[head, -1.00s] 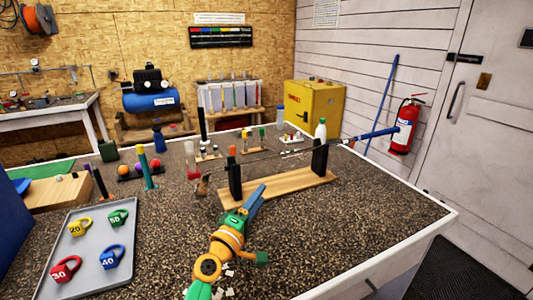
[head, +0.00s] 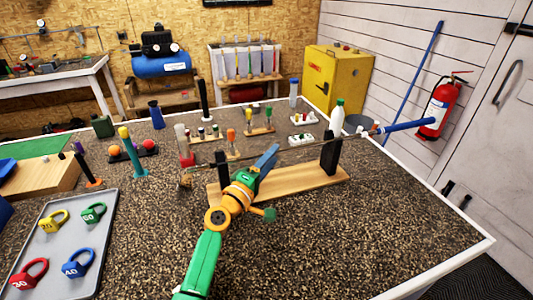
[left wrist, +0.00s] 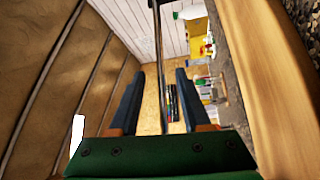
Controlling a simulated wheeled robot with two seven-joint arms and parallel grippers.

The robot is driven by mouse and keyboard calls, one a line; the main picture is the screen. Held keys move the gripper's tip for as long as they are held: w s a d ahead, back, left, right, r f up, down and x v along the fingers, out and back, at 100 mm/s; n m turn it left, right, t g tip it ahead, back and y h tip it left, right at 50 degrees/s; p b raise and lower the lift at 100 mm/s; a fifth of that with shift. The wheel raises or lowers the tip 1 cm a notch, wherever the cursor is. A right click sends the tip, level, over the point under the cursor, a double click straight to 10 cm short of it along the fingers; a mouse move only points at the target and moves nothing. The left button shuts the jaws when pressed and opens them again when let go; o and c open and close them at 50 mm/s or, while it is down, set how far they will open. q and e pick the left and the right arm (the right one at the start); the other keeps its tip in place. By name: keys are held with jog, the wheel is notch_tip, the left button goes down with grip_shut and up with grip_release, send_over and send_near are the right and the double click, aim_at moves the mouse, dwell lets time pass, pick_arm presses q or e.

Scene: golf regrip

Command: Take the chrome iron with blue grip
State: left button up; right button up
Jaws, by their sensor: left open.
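The chrome iron lies across two black posts, its thin shaft (head: 290,150) spanning them and its blue grip (head: 408,126) sticking out past the right post. Its head (head: 185,180) is at the left end. The posts stand on a wooden board (head: 300,183). My left gripper (head: 267,157) is open between the posts, close to the shaft. In the left wrist view the shaft (left wrist: 158,45) appears between the open blue-grey fingers of the left gripper (left wrist: 157,75); contact is not visible. My right gripper is in neither view.
A grey tray (head: 58,250) with several coloured kettlebell-like weights lies at the left. A white bottle (head: 337,118) stands behind the right post. Racks, tubes and small pieces stand behind the board. The right front of the table is clear.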

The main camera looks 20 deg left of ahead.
pick_arm(q)
jog(key=shift+w+d+f, duration=0.2)
jog(key=shift+w+f, duration=0.05)
jog(key=shift+w, duration=0.25)
jog(key=shift+w+d+f, duration=0.2)
jog(key=shift+w, duration=0.25)
jog(key=shift+s+a+r, duration=0.25)
jog(key=shift+s, duration=0.25)
jog(key=shift+s+a+r, duration=0.25)
jog(key=shift+s, duration=0.25)
grip_shut()
jog(key=shift+w+d+f, duration=0.1)
jog(key=shift+w+d, duration=0.1)
jog(key=shift+w, duration=0.05)
